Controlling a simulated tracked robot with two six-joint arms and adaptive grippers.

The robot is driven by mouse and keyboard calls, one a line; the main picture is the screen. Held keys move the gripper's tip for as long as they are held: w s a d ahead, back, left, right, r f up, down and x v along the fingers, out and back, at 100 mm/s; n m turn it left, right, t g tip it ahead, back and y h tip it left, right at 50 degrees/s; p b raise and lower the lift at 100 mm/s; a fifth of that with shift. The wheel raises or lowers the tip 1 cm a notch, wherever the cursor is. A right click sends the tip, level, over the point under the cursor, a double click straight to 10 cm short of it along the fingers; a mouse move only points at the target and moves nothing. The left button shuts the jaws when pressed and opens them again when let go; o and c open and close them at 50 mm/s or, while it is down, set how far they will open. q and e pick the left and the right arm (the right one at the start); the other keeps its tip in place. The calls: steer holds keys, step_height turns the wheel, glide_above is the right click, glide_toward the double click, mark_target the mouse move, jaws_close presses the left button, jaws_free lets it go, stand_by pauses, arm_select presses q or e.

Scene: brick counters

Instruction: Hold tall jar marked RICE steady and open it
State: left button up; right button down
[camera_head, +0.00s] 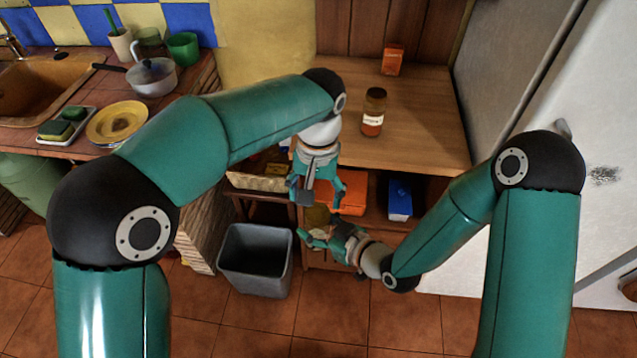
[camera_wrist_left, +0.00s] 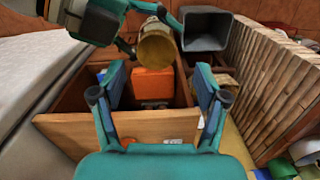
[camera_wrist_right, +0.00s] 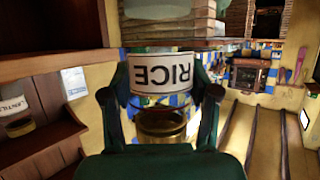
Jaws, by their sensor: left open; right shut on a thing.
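The tall jar marked RICE (camera_wrist_right: 163,74) shows in the right wrist view, inverted, its white label between my right gripper's fingers (camera_wrist_right: 163,92). My right gripper (camera_head: 320,234) is shut on the jar, in front of the open shelf. In the head view only a small yellowish part of the jar (camera_head: 318,216) shows between the grippers. In the left wrist view it is a gold-yellow cylinder (camera_wrist_left: 158,46). My left gripper (camera_head: 317,193) is open and empty, just above the jar and apart from it; its spread fingers also show in the left wrist view (camera_wrist_left: 160,78).
A brown jar with a white label (camera_head: 373,113) and a small orange box (camera_head: 392,60) stand on the wooden counter (camera_head: 430,110). Below are an orange box (camera_head: 349,192) and a blue box (camera_head: 399,197). A grey bin (camera_head: 257,262) stands on the floor; a white fridge (camera_head: 520,70) is at right.

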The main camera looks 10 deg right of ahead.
mark_target(318, 212)
arm_select(q)
steer(key=m, duration=0.3)
steer(key=r+m, duration=0.1)
steer(key=m, duration=0.1)
steer(key=shift+w+d+m, duration=0.1)
steer(key=shift+m, duration=0.3)
steer(key=shift+w+d+r+m, duration=0.1)
steer(key=shift+r+m, duration=0.3)
steer(key=shift+m, duration=0.8)
steer(key=shift+d+f, duration=0.1)
steer(key=shift+f, duration=0.35)
step_height(318, 212, down, 7)
steer(key=shift+r, duration=0.15)
steer(key=c, duration=1.2)
steer(key=shift+n, duration=0.5)
